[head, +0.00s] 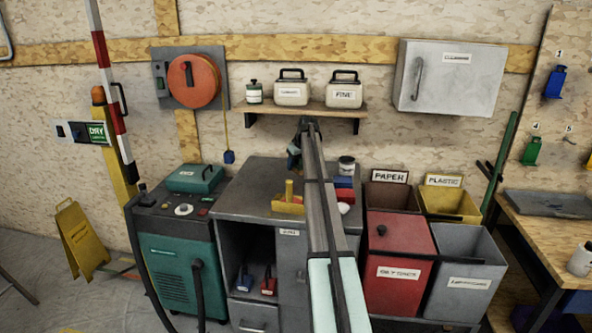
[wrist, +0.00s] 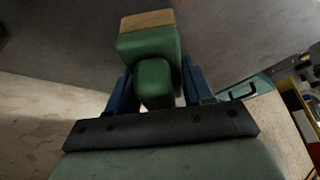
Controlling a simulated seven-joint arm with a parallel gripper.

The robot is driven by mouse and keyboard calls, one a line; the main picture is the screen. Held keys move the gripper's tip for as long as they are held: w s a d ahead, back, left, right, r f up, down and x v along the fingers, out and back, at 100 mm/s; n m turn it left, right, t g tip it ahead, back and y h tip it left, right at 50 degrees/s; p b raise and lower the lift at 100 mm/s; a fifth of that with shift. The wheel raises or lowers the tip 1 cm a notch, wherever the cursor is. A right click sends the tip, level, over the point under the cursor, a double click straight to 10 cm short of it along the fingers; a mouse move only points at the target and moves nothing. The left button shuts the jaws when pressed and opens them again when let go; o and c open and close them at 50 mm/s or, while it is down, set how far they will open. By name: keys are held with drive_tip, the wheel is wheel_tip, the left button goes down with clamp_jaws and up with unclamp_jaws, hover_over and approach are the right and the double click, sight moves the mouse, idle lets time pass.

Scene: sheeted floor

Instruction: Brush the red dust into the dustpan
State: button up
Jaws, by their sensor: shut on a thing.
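My gripper (wrist: 158,88) has its blue fingers around a green brush (wrist: 150,45) with a tan bristle end. In the head view my gripper (head: 294,155) is small and dark, above the back of the grey cabinet top, below the shelf. A low yellow pan with an upright handle (head: 288,204), which looks like the dustpan, sits on the cabinet top left of my arm. No red dust can be made out; my arm covers part of the top. The wrist view shows mostly bare grey surface beyond the brush.
On the cabinet top (head: 245,185), right of my arm, are a jar (head: 346,165), blue and red blocks (head: 344,189) and a small white thing (head: 343,208). The shelf (head: 300,109) holds containers. A green machine (head: 180,262) stands left, bins (head: 400,262) right.

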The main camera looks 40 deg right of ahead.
drive_tip(key=shift+r, duration=1.1)
